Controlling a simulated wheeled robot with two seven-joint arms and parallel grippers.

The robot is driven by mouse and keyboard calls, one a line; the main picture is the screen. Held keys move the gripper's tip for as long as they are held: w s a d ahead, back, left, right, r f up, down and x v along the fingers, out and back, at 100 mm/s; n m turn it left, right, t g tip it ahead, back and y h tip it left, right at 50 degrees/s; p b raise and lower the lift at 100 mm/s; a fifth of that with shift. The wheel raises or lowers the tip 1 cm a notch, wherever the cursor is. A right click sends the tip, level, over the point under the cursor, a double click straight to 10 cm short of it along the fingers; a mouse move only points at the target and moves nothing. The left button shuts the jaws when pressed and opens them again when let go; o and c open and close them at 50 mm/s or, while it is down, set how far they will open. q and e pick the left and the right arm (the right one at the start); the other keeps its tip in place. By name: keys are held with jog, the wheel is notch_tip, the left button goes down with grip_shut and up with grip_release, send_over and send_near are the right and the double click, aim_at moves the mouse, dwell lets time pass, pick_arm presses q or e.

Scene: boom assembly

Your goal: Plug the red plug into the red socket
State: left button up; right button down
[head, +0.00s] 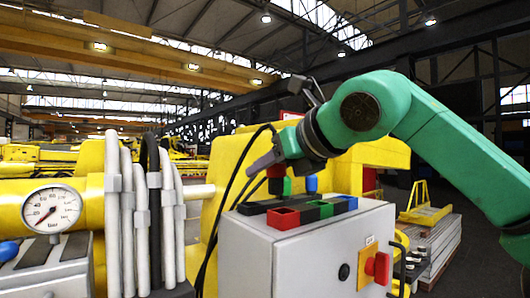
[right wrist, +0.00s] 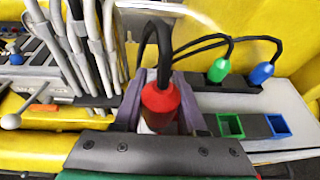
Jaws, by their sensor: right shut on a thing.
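My right gripper (head: 268,164) is shut on the red plug (head: 276,180) and holds it above the grey control box (head: 300,250), behind the sockets in the head view. In the right wrist view the red plug (right wrist: 160,100) sits between the gripper's fingers (right wrist: 160,112), with its black cable looping upward. The red socket (head: 283,219) is an open square box at the front left of the socket row on the box top. Plug and socket are apart. The red socket does not show in the right wrist view. My left gripper is not in view.
A green socket (right wrist: 230,126) and a blue socket (right wrist: 278,126) sit beside the red one. A green plug (right wrist: 218,70) and a blue plug (right wrist: 262,73) on black cables are behind them. Grey hoses (head: 128,220) stand to the left. A red knob (head: 377,267) is on the box front.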

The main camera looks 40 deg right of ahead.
jog(key=d+f, duration=0.1)
jog(key=w+d+f, duration=0.1)
jog(key=d, duration=0.1)
jog(key=d+f+b, duration=0.1)
jog(key=d+f, duration=0.1)
jog(key=shift+w, duration=0.4)
jog(key=a+f+b, duration=0.1)
jog(key=s+a+b, duration=0.1)
jog(key=shift+s+a+f+b, duration=0.15)
jog(key=shift+a+f+b, duration=0.2)
jog(key=shift+a+f, duration=0.05)
jog(key=shift+w+d+f, duration=0.2)
jog(key=shift+d, duration=0.1)
jog(key=shift+w+d, duration=0.15)
jog(key=shift+a+r, duration=0.15)
jog(key=shift+a, duration=0.1)
jog(key=shift+c, duration=2.3)
grip_release()
jog(key=shift+s+a, duration=0.1)
jog(key=shift+s, duration=0.1)
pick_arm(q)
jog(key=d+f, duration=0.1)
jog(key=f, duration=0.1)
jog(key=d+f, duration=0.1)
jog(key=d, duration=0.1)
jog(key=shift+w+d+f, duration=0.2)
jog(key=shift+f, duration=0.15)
pick_arm(e)
jog(key=shift+o, duration=0.3)
jog(key=shift+d, duration=0.2)
